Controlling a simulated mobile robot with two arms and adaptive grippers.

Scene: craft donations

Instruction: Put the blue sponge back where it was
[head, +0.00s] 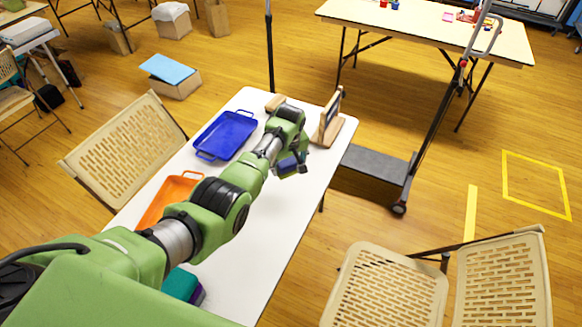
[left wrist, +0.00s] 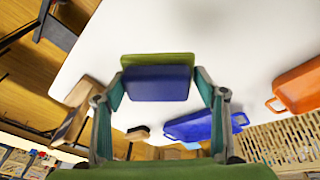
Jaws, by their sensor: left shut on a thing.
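My left gripper (head: 292,163) is shut on the blue sponge, which has an olive-green layer on one side. The sponge's blue part (head: 286,167) shows small at the fingertips in the head view, over the white table (head: 262,225). In the left wrist view the sponge (left wrist: 158,84) sits squarely between the two fingers (left wrist: 160,90). I cannot tell how far it is from the tabletop. My right gripper is not in view.
A blue tray (head: 226,135) and an orange tray (head: 172,196) lie along the table's left side. A wooden stand (head: 330,120) and a small wooden-topped item (head: 274,102) are at the far end. A teal-and-purple block (head: 181,285) lies at the near end. Folding chairs (head: 130,150) flank the table.

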